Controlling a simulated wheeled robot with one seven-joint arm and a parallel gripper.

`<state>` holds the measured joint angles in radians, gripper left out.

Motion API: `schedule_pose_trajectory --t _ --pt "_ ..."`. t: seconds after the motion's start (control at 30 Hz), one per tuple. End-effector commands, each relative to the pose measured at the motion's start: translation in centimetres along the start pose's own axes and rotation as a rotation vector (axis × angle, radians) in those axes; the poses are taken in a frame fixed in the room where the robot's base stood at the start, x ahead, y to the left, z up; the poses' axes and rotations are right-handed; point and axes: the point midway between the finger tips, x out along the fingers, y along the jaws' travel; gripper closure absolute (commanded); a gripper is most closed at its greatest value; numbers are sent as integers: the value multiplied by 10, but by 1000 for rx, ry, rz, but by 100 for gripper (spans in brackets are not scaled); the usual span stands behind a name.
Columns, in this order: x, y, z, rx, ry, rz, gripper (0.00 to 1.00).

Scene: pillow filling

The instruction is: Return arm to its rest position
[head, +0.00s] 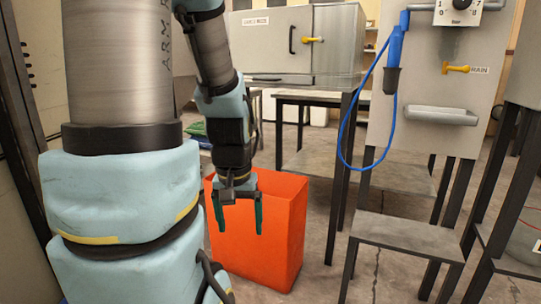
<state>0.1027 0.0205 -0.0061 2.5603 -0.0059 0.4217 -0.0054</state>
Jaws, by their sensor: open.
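My arm hangs down in the left half of the head view. My gripper (238,215) points downward with its two dark green fingers spread apart and nothing between them. In the picture it overlaps the front of an orange bin (275,235) standing on the floor. Part of the bin's left side is hidden behind my arm. I cannot tell from this one view how far the gripper is from the bin.
A grey metal cabinet (335,45) sits on a dark-legged table behind the bin. To the right a grey panel (430,115) carries a gauge (457,12), a blue nozzle with a hose (394,65) and a yellow valve handle (456,68). A low bench (408,236) stands below.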

Motion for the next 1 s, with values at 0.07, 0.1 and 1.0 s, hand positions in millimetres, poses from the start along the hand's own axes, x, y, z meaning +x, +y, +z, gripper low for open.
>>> schedule_pose_trajectory --t 0.07,0.1,1.0 --pt "-22 0 -1 -6 -6 1 11" --pt "-30 0 -3 -4 -5 1 11" --pt "-238 1 -33 1 0 0 11"
